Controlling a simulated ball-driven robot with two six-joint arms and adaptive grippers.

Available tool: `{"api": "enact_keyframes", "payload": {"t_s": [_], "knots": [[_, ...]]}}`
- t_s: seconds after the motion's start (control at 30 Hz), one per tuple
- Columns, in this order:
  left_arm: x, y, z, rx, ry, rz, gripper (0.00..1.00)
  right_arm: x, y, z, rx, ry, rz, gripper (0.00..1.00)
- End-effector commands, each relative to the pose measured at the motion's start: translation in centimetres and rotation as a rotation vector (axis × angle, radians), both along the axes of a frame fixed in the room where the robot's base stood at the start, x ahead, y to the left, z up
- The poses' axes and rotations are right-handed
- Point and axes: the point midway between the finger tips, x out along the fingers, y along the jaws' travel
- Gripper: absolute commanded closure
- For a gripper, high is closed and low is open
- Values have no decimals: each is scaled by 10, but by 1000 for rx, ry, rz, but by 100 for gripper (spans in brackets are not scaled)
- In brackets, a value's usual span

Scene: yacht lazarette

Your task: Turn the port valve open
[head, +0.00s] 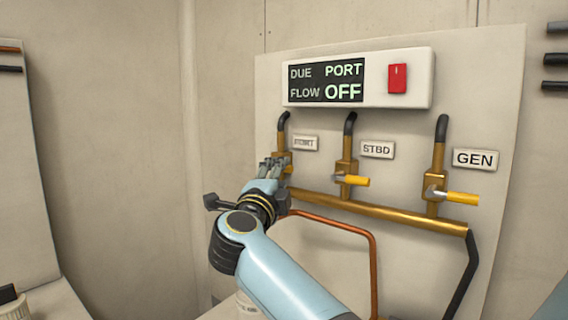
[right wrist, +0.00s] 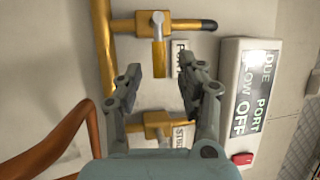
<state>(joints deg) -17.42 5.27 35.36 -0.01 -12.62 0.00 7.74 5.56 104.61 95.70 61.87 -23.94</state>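The port valve (head: 281,155) is a brass body on the leftmost branch pipe, mostly hidden by my right gripper (head: 272,164) in the head view. In the right wrist view the port valve (right wrist: 157,24) is clear. Its yellow-ended lever (right wrist: 158,54) lies crosswise to its branch pipe and points toward the STBD valve (right wrist: 158,122). My right gripper (right wrist: 160,76) is open and empty. Its two fingers lie on either side of the lever's line, with the lever's end just beyond the fingertips. The display (head: 326,81) reads DUE PORT, FLOW OFF. My left gripper is not in view.
The STBD valve (head: 346,177) and GEN valve (head: 436,190) stand to the right, their yellow levers also crosswise. A brass manifold (head: 385,215) runs below them. A copper pipe (head: 350,229) bends beneath. A red switch (head: 397,78) sits beside the display.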

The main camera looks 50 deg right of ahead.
Motion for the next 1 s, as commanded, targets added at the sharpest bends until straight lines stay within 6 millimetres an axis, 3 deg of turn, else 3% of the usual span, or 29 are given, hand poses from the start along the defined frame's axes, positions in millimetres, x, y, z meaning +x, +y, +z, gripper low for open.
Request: {"api": "enact_keyframes", "payload": {"t_s": [0.23,0.6,0.9,1.0], "knots": [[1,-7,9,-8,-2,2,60,17,-31,7,-1,0,0,61],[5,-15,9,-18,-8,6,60,20,-37,7,1,0,0,61],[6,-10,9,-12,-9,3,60,20,-37,7,1,0,0,99],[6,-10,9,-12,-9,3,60,20,-37,7,1,0,0,100]]}}
